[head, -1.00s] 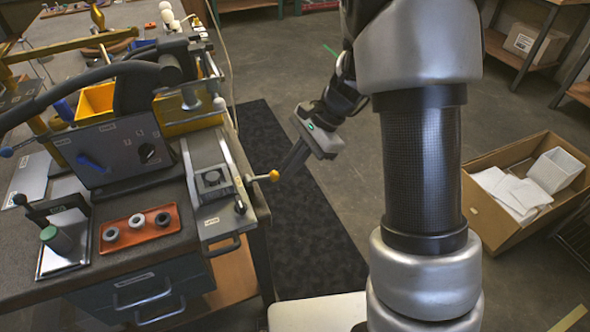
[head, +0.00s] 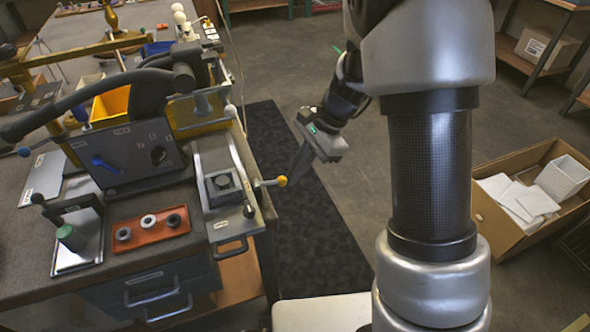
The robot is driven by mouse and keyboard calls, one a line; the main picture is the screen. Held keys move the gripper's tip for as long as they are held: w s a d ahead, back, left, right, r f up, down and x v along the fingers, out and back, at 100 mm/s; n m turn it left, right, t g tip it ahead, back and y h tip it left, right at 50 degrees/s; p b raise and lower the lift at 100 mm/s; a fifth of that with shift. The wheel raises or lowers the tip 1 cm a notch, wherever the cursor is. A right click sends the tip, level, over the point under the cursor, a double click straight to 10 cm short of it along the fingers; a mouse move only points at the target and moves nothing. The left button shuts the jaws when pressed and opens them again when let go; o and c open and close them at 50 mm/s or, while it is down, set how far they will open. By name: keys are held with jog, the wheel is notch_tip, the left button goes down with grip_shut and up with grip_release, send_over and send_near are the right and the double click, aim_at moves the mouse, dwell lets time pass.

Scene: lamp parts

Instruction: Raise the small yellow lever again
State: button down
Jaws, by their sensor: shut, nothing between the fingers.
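The small yellow lever (head: 281,181) is a short rod with a yellow knob. It sticks out to the right from the side of a grey device (head: 221,186) at the bench's right edge, roughly level. My gripper (head: 294,178) hangs just right of the knob, pointing down and to the left with its fingers closed and empty. The fingertips look very close to the knob; whether they touch it cannot be told from this angle.
A red tray (head: 150,229) with several rings and a stand with a green-topped cylinder (head: 70,237) are on the bench (head: 40,285). A dark mat (head: 335,250) lies on the floor. A cardboard box (head: 520,225) with white items stands to the right.

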jog(key=shift+r+h+p, duration=0.4)
jog(key=shift+r+p, duration=0.1)
jog(key=shift+p, duration=0.35)
jog(key=r+h+p, duration=0.1)
jog(key=p, duration=0.2)
jog(key=a+r+h+p, duration=0.1)
jog(key=r+p, duration=0.1)
jog(key=p, duration=0.2)
jog(key=r+t+h+p, duration=0.1)
jog(key=p, duration=0.3)
jog(key=shift+s+a+r+h, duration=0.15)
jog(key=shift+s+a+h, duration=0.15)
jog(key=shift+a, duration=0.05)
jog(key=shift+s+a, duration=0.15)
jog(key=shift+a, duration=0.05)
jog(key=shift+r+p, duration=0.25)
jog(key=shift+p, duration=0.15)
jog(key=shift+r+p, duration=0.6)
jog(key=shift+r, duration=0.05)
